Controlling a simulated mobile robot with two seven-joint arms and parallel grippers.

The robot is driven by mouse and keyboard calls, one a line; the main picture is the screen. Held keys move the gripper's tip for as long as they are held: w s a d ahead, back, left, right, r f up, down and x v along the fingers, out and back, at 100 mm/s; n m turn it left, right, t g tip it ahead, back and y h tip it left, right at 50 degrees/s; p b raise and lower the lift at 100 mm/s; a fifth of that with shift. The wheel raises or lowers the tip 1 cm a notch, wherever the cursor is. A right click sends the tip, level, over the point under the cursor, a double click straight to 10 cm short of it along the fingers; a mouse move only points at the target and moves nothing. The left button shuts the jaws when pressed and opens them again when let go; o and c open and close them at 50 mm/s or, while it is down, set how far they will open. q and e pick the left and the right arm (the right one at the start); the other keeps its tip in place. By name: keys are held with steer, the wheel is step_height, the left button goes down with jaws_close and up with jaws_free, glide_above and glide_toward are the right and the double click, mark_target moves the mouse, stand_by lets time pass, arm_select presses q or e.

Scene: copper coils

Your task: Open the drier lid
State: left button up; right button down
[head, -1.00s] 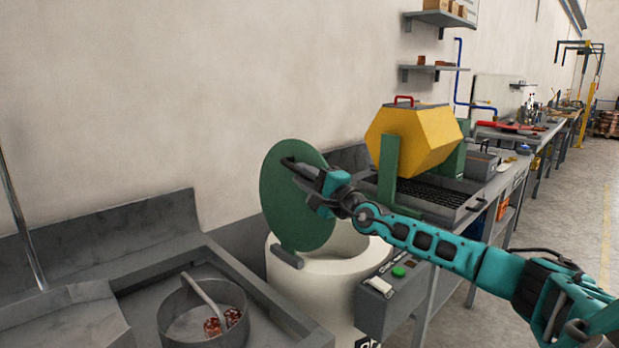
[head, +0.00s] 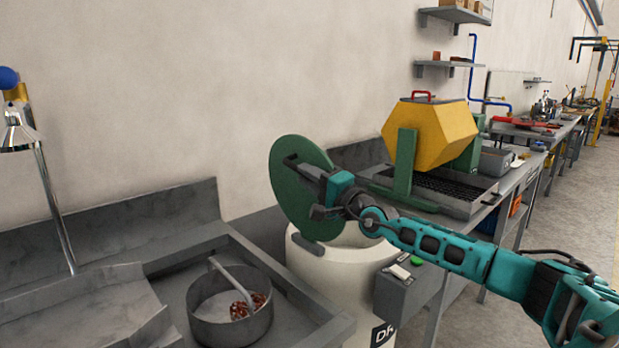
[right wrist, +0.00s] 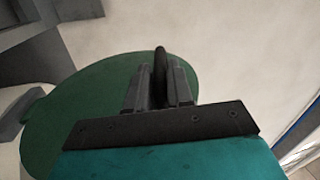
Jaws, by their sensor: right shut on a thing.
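The drier (head: 345,285) is a cream drum with a grey control box (head: 402,290) on its front right. Its round green lid (head: 285,195) stands raised, nearly upright and tilted back, hinged at the drum's left rim. The drum's mouth shows partly behind my arm. My right gripper (head: 308,180) is at the upper part of the lid, shut on the dark lid handle. In the right wrist view the fingers (right wrist: 160,88) close around the dark handle (right wrist: 160,65) in front of the green disc (right wrist: 95,105). My left gripper is not in view.
A grey sink bench (head: 160,270) on the left holds a round pan (head: 205,320) with copper pieces. A yellow tumbler (head: 430,135) on green supports stands behind on a workbench, close to my right arm. The wall is behind the lid.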

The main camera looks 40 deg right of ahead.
steer(key=c, duration=1.1)
jaws_free()
steer(key=shift+s, duration=0.1)
steer(key=shift+s+d+f, duration=0.1)
steer(key=shift+s+f, duration=0.1)
steer(key=shift+s, duration=0.35)
steer(key=p+v, duration=0.2)
steer(key=v, duration=0.9)
steer(key=shift+s, duration=0.3)
